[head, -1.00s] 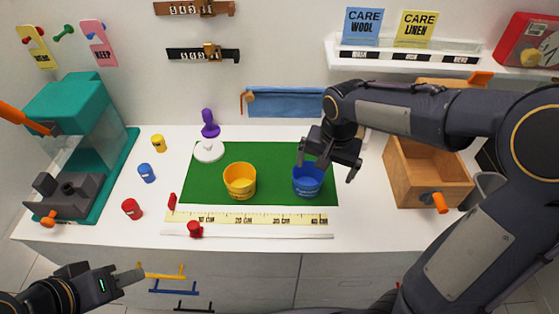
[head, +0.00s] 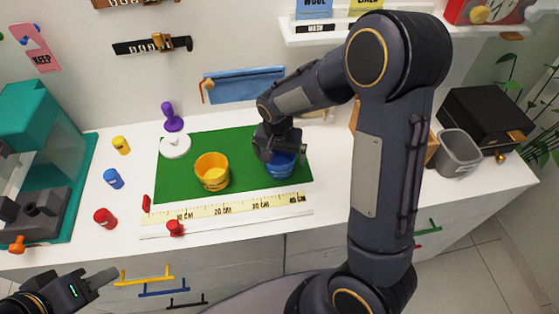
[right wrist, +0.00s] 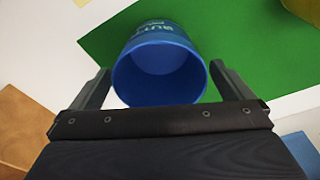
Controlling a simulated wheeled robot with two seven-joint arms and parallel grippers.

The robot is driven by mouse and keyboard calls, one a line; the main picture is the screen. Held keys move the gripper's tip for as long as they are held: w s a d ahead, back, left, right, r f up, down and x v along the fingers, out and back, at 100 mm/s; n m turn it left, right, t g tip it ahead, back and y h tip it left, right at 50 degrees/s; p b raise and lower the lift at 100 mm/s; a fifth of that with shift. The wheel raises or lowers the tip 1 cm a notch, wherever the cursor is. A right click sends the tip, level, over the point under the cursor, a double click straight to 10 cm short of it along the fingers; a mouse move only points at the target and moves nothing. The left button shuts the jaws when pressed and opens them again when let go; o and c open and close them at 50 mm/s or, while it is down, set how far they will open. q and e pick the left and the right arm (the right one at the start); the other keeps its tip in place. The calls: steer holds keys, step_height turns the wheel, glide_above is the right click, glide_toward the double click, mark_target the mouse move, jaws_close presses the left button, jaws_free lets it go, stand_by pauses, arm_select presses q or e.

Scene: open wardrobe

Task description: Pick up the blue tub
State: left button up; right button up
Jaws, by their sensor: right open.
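The blue tub (head: 281,165) stands upright on the right part of the green mat (head: 240,190), partly covered by my right gripper in the head view. In the right wrist view the tub (right wrist: 160,68) lies between the two open fingers of my right gripper (right wrist: 160,82), with its open mouth facing the camera. A gap shows on each side, so the fingers do not seem to touch it. In the head view my right gripper (head: 279,150) is at the tub's rim. My left gripper (head: 98,280) is at the bottom left, away from the tub; its jaw opening is unclear.
A yellow tub (head: 212,172) stands left of the blue tub. A ruler strip (head: 225,208) lies along the mat's front edge. A grey bin (head: 459,152) and a wooden box, largely hidden by my right arm, are to the right. Small coloured cylinders stand at left.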

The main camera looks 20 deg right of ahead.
steer(key=c, duration=0.9)
steer(key=shift+c, duration=0.2)
